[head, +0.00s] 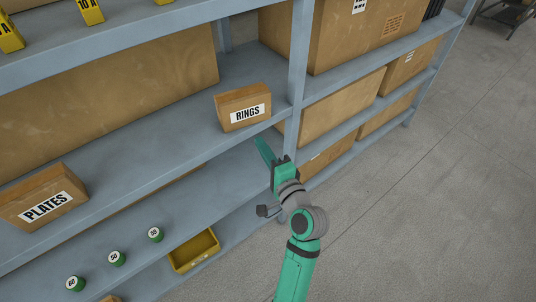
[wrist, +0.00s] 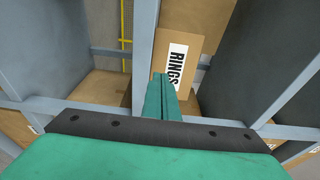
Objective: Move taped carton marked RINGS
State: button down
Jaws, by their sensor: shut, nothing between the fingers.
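The taped carton marked RINGS (head: 243,106) stands on the shelf beside the rack's upright post in the head view. It is a small brown box with a white label on its front. In the wrist view the RINGS carton (wrist: 184,52) is straight ahead, with its label turned sideways. My gripper (head: 263,148) is shut and empty, just in front of and below the carton near the shelf edge. In the wrist view the closed fingers (wrist: 161,84) cover the lower part of the label. I cannot tell whether they touch the carton.
The rack post (head: 295,75) stands just right of the carton. A carton marked PLATES (head: 44,198) is further left on the same shelf. The shelf between them is clear. Large cartons (head: 110,85) stand behind.

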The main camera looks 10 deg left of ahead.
aim_at(247, 122)
jog(key=x, duration=0.7)
jog(key=shift+w+a, duration=0.1)
jog(key=shift+w, duration=0.1)
jog(key=shift+w+a, duration=0.2)
jog(key=shift+a, duration=0.15)
jog(key=shift+x, duration=1.45)
